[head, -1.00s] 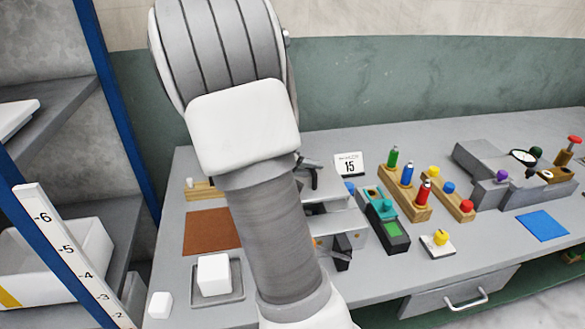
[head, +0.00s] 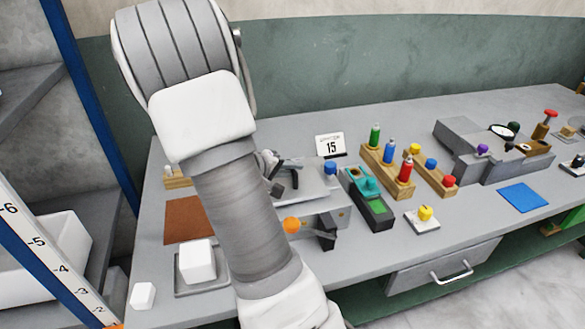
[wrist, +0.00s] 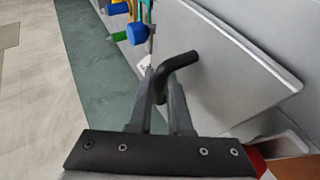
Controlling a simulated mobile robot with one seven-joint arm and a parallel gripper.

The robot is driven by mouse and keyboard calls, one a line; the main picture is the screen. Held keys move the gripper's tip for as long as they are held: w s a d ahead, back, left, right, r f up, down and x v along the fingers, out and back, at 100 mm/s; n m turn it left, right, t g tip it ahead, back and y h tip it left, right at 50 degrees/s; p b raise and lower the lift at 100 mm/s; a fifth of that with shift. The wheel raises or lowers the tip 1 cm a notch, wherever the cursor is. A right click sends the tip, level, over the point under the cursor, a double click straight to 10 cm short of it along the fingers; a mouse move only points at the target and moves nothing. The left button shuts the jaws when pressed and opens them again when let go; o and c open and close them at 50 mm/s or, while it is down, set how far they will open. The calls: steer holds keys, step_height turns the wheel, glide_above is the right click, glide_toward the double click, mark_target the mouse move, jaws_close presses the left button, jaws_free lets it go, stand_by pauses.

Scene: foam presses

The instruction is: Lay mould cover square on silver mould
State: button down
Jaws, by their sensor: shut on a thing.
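The mould cover, a flat grey plate (head: 312,182) with a black bent handle (wrist: 180,63), shows right of my arm in the head view. In the wrist view the plate (wrist: 225,70) spreads to the right of the fingers and looks tilted there. My gripper (wrist: 162,88) is shut on the handle, which lies between its fingers; in the head view it is mostly hidden behind my arm. A grey block (head: 318,222), which seems to be the silver mould, stands below and in front of the plate, partly hidden by my arm. I cannot tell whether they touch.
An orange ball (head: 292,225) and a black lever (head: 328,241) are at the block's front. A teal and black device (head: 369,196), bottle racks (head: 395,178) and a "15" sign (head: 330,145) stand to the right. A white cube on a tray (head: 197,262) is left.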

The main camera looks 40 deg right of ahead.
steer(key=shift+f+b, duration=0.55)
steer(key=shift+b, duration=0.3)
steer(key=c, duration=0.8)
jaws_free()
steer(key=shift+o, duration=0.2)
steer(key=shift+a, duration=0.15)
